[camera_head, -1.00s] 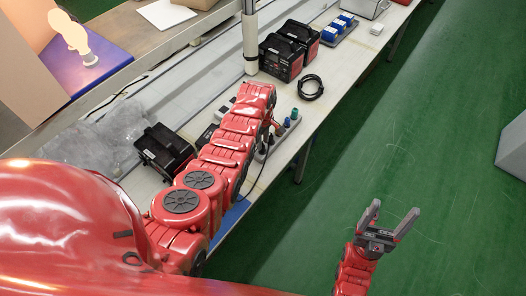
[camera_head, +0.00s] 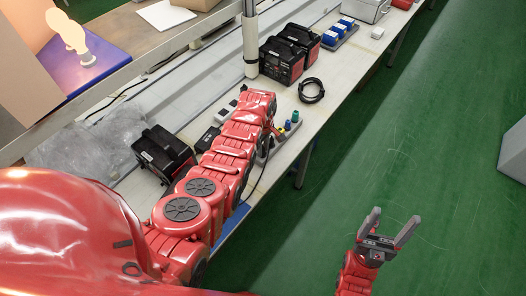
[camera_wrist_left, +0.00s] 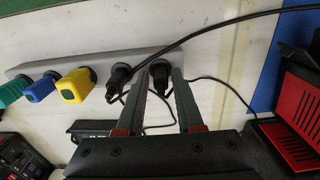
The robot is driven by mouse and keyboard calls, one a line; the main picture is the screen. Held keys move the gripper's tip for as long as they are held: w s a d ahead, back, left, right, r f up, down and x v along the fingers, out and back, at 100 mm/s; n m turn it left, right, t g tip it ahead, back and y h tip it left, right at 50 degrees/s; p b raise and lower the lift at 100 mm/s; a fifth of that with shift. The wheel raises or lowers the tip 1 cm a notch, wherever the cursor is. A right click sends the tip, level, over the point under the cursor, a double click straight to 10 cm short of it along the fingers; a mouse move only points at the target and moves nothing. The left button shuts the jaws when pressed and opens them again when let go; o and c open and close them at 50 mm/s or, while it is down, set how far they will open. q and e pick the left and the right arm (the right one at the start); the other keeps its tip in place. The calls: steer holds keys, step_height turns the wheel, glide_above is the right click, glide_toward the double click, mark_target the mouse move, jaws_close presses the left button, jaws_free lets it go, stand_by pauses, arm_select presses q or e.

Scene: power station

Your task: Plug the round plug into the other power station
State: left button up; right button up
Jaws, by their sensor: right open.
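A grey plug rack (camera_wrist_left: 105,62) holds a row of plugs: green (camera_wrist_left: 12,92), blue (camera_wrist_left: 40,88), yellow (camera_wrist_left: 75,87) and two black ones. My left gripper (camera_wrist_left: 161,76) is at the rack, its open fingers on either side of the rightmost black plug (camera_wrist_left: 160,74), with small gaps. In the head view my left arm mostly hides this gripper. One black power station (camera_head: 163,152) stands left of my arm; two black and red ones (camera_head: 282,60) (camera_head: 303,38) stand farther back. My right gripper (camera_head: 391,225) is open and empty above the green floor.
A coiled black cable (camera_head: 311,90) lies by the bench's right edge. A white post (camera_head: 250,45) rises behind my left arm. Blue items in a tray (camera_head: 341,34) stand at the back.

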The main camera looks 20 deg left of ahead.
arm_select(q)
steer(key=shift+c, duration=0.3)
jaws_close()
steer(key=shift+r, duration=0.15)
steer(key=shift+r+p, duration=1.25)
steer(key=shift+r, duration=0.35)
steer(key=shift+r+p, duration=0.7)
steer(key=shift+r, duration=0.6)
